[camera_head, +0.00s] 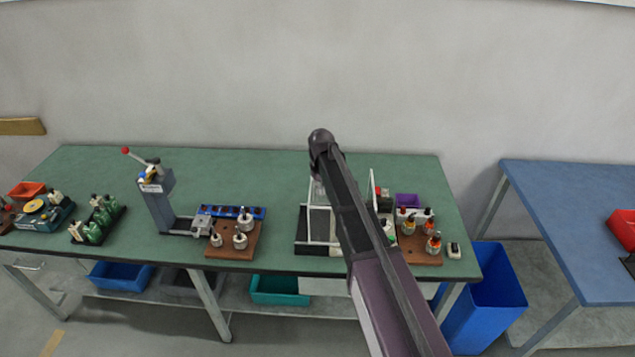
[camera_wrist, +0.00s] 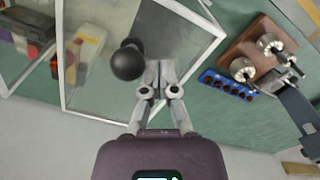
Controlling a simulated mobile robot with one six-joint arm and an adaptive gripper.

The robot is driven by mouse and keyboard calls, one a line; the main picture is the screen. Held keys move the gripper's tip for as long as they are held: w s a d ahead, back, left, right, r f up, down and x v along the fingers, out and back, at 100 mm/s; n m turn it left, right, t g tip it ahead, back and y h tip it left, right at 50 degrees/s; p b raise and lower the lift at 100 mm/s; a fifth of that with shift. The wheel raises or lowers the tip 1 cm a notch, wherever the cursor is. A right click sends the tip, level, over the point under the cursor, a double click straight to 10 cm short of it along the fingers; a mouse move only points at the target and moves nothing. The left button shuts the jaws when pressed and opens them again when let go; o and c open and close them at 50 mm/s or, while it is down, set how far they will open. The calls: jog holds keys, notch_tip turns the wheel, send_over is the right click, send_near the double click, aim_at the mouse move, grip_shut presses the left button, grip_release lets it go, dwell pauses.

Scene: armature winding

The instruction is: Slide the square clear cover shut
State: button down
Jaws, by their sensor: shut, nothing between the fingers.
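The clear cover (camera_wrist: 95,117) is a see-through pane in a white frame, and it fills the upper left of the wrist view. A round black knob (camera_wrist: 127,62) stands on it. My gripper (camera_wrist: 159,66) is shut and empty, with its fingertips just right of the knob in the picture. I cannot tell whether they touch it. In the head view, the white framing (camera_head: 322,243) shows on the green bench, partly behind my arm. My arm hides my gripper and the knob there, and how far the cover is open is unclear.
A brown board (camera_head: 233,239) with metal parts, a blue strip (camera_head: 218,211) and a grey press (camera_head: 157,200) stand left of the framing. Another brown board (camera_head: 420,254) and a purple bin (camera_head: 408,200) stand to its right. Bare green bench lies behind the press.

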jog(key=shift+s+d, duration=0.15)
jog(key=shift+d, duration=3.6)
jog(key=shift+a+r+p, duration=0.15)
jog(key=shift+r+p, duration=0.75)
jog(key=shift+a+r+p, duration=0.1)
jog(key=shift+r+p, duration=0.75)
jog(key=r+p, duration=0.2)
jog(key=a+r+p, duration=0.1)
jog(key=r+p, duration=0.1)
jog(key=shift+a, duration=0.15)
jog(key=s+d+f+m+b, duration=0.2)
jog(key=s+d+f+b, duration=0.2)
jog(key=s, duration=0.4)
jog(key=s+d+f+m+b, duration=0.1)
jog(key=s+d+f+b, duration=0.3)
jog(key=s, duration=0.5)
jog(key=s+d+f+m+b, duration=0.2)
jog(key=s+d+f+b, duration=0.2)
jog(key=s, duration=0.4)
jog(key=shift+s+d+f+m, duration=0.15)
jog(key=shift+s+d+m, duration=0.05)
jog(key=shift+s+m, duration=0.1)
jog(key=shift+w, duration=0.1)
